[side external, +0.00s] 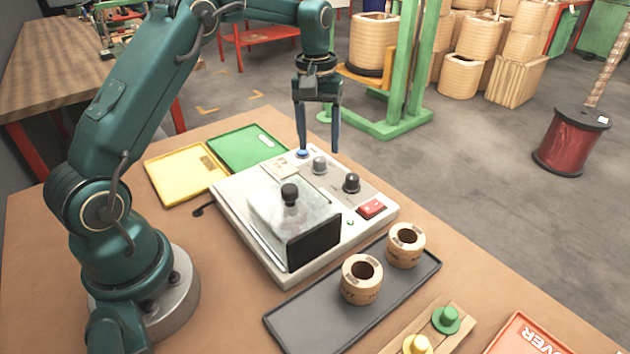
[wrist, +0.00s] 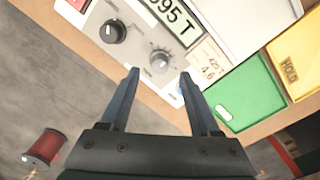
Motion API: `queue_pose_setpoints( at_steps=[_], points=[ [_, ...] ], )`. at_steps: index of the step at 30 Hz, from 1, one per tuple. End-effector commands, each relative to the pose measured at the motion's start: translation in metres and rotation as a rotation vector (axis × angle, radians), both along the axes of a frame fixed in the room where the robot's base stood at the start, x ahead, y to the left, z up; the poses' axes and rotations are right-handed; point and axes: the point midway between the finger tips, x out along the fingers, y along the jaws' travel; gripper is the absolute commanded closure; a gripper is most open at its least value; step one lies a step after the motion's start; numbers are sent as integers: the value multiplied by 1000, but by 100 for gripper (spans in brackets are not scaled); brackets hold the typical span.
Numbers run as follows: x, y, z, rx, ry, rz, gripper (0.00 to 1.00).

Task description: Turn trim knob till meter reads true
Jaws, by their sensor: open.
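The tester (side external: 250,215) is a pale box on the bench with a clear cover. Its panel carries a grey knob (side external: 319,165) and a black knob (side external: 351,183); neither name is readable. The wrist view shows the grey knob (wrist: 160,61) with a ring of marks, and the black knob (wrist: 113,31) to its left. The meter display (wrist: 172,20) is cut by the top edge; its visible part ends in "95 T". A paper tag (wrist: 208,61) reads roughly "425 T 4.6". My gripper (side external: 318,150) is open and empty, its fingertips (wrist: 159,73) on either side near the grey knob; contact is unclear.
A red switch (side external: 371,208) and a blue button (side external: 302,153) are on the panel. Yellow (side external: 180,172) and green (side external: 247,146) trays lie behind the tester. Two coils (side external: 361,280) stand on a dark tray (side external: 290,322) in front.

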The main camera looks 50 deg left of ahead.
Motion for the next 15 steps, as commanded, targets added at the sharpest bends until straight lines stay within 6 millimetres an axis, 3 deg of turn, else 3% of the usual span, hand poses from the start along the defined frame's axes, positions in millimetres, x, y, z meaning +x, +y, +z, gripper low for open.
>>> queue_pose_setpoints(
  at_steps=[7, 15],
  points=[
    [0, -2, -31, 0, 2, -1, 37],
    [0, -2, -41, 0, 0, -2, 37]
  ],
)
